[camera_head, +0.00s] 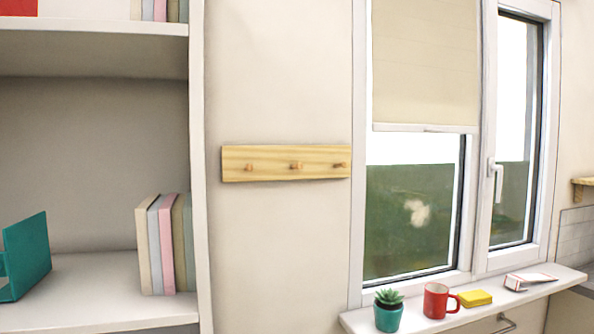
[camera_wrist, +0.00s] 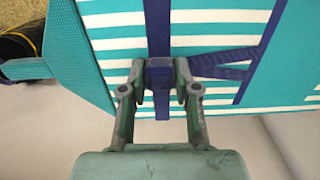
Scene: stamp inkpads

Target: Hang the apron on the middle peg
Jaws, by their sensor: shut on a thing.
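In the head view a light wooden rail (camera_head: 230,164) is fixed to the wall with three pegs in a row. The middle peg (camera_head: 296,165) is bare, and so are the left peg (camera_head: 248,167) and the right peg (camera_head: 340,165). In the wrist view my gripper (camera_wrist: 160,75) is shut on a dark blue strap of the apron (camera_wrist: 115,40). The apron is teal with white stripes and has dark blue straps, one running diagonally at the right. The apron and my gripper do not show in the head view.
A shelf unit (camera_head: 197,180) with books (camera_head: 165,245) and a teal object (camera_head: 27,255) stands left of the rail. A windowsill (camera_head: 480,312) at the right holds a potted plant (camera_head: 388,312), a red mug (camera_head: 437,301) and a yellow item (camera_head: 475,298). The wall around the rail is clear.

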